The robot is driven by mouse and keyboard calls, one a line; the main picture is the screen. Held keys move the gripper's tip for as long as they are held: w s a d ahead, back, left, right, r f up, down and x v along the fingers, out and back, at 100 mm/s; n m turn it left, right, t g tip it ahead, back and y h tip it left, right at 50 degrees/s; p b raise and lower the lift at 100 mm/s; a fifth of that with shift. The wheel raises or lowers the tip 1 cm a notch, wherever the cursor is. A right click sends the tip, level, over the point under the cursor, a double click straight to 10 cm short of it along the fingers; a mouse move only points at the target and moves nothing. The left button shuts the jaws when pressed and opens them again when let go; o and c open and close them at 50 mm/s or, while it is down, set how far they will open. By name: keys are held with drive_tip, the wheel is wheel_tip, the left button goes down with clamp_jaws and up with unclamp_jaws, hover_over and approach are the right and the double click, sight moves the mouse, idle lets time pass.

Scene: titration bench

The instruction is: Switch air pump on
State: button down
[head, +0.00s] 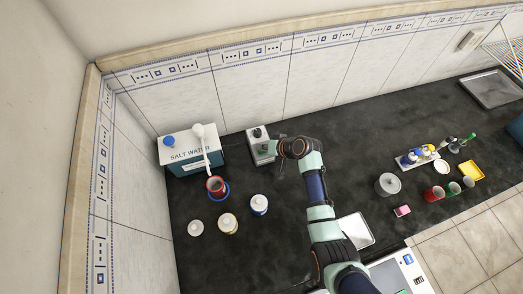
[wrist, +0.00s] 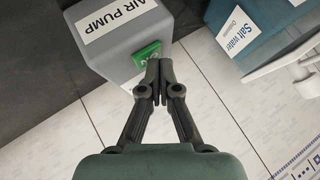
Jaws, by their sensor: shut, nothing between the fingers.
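The air pump (wrist: 118,32) is a grey box with a white "AIR PUMP" label, at the top of the wrist view. A green switch (wrist: 148,54) marked "ON" is on its face. My gripper (wrist: 159,64) is shut and empty, its fingertips right beside the switch's lower right edge. I cannot tell whether they touch it. In the head view the pump (head: 259,134) stands near the back wall, with my gripper (head: 268,149) at its front right, partly hidden by my arm.
The counter right of my arm is partly clear.

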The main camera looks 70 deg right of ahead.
drive_tip(key=shift+f, duration=0.1)
idle(0.3)
drive_tip(key=shift+r+p, duration=0.45)
drive_tip(key=shift+r, duration=0.1)
wheel_tip(320, 180, up, 6)
drive_tip(key=p, duration=0.5)
drive_tip(key=shift+r+p, duration=0.1)
drive_tip(key=shift+p, duration=0.2)
